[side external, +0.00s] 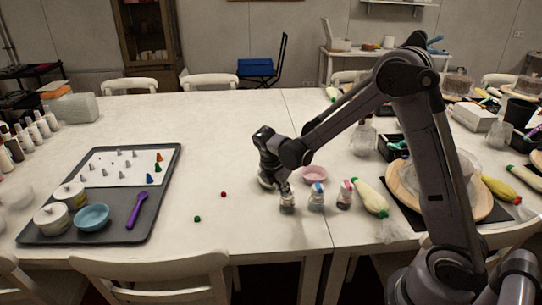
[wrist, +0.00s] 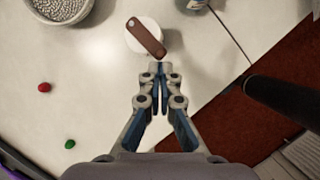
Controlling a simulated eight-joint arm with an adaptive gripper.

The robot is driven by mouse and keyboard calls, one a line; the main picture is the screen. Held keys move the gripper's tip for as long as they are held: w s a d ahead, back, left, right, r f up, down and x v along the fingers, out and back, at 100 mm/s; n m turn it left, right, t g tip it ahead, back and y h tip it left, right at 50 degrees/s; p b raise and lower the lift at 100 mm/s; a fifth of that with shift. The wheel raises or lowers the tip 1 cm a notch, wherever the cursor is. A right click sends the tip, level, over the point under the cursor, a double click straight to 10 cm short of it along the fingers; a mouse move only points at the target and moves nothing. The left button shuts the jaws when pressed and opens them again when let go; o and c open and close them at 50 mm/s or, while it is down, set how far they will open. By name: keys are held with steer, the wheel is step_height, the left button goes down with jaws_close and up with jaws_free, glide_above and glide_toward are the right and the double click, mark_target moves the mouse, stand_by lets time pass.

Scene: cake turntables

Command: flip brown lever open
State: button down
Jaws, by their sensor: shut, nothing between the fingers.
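The brown lever (wrist: 147,37) lies across the top of a small round white container (wrist: 136,45) in the wrist view, slanting from upper left to lower right. Whether it is raised cannot be told from above. My gripper (wrist: 160,72) is shut and empty, with its tips just below the lever's lower right end in that view. Contact cannot be told. In the side view my gripper (side external: 284,187) points down at the top of a small upright jar (side external: 287,203), and the lever is too small and covered to make out.
Two similar jars, one blue-topped (side external: 316,198) and one red-topped (side external: 345,196), stand to the right. A pink bowl (side external: 314,174) is behind. A red ball (side external: 223,194) and a green ball (side external: 197,219) lie left on clear table. A grey tray (side external: 165,175) is farther left.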

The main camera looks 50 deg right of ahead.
steer(key=shift+s+d+n+t, duration=0.4)
steer(key=shift+s+n, duration=0.15)
steer(key=shift+n, duration=0.45)
steer(key=s+d+n+t, duration=0.1)
steer(key=s+d+n, duration=0.1)
steer(key=d+n, duration=0.2)
steer(key=shift+s+d+y, duration=0.2)
steer(key=shift+d+y, duration=0.1)
steer(key=shift+d, duration=1.3)
steer(key=shift+w+a, duration=0.1)
steer(key=shift+w, duration=0.05)
stand_by(0.9)
